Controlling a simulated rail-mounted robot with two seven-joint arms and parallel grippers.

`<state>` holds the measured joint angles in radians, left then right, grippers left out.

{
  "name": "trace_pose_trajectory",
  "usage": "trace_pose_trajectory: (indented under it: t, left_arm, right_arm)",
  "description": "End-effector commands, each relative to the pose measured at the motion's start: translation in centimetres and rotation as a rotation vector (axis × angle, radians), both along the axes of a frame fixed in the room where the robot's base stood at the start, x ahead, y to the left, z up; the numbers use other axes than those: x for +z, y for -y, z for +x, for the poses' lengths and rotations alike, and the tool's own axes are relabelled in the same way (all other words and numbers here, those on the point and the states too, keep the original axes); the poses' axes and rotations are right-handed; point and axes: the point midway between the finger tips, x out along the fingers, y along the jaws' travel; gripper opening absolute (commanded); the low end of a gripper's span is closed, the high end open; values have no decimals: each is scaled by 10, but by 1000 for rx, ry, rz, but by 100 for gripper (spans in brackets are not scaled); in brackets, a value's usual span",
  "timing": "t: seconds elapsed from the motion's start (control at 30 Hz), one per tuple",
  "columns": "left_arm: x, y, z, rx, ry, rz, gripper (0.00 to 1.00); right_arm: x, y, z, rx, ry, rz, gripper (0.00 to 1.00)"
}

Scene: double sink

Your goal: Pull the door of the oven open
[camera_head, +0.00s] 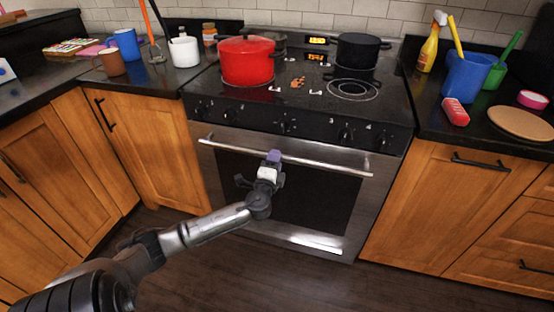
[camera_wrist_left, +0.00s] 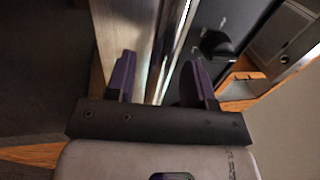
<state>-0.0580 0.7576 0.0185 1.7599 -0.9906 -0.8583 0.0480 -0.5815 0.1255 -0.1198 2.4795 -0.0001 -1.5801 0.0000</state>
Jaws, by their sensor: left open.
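The oven door (camera_head: 230,180) has a steel frame and a dark window, and it looks shut in the head view. Its long silver handle bar (camera_head: 330,166) runs across the top of the door. My left gripper (camera_head: 273,157) is at the middle of the handle, its purple fingertips over the bar. In the left wrist view the gripper (camera_wrist_left: 160,78) is open, and a bright metal bar, seemingly the handle (camera_wrist_left: 174,45), runs between its two fingers. I cannot tell whether either finger touches it. My arm hides part of the door. My right gripper is not in view.
A red pot (camera_head: 247,62) and a black pot (camera_head: 358,50) stand on the stovetop above the knobs (camera_head: 285,121). Wooden cabinets (camera_head: 150,140) flank the oven. The dark floor (camera_head: 230,270) before the door holds only my arm above it.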

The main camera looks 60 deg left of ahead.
Motion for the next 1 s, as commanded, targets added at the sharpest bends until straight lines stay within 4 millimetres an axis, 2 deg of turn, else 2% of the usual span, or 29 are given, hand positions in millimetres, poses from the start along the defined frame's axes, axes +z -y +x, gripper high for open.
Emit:
trace_pose_trajectory:
  t: [0.2, 0.63, 1.0]
  left_arm:
    - [3, -12, 14, 0, 1, 1, 48]
    - [5, -16, 17, 0, 1, -1, 48]
    - [5, -15, 17, 0, 1, -1, 13]
  right_arm:
    - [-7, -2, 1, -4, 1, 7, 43]
    - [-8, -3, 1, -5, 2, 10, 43]
    - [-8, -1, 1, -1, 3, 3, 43]
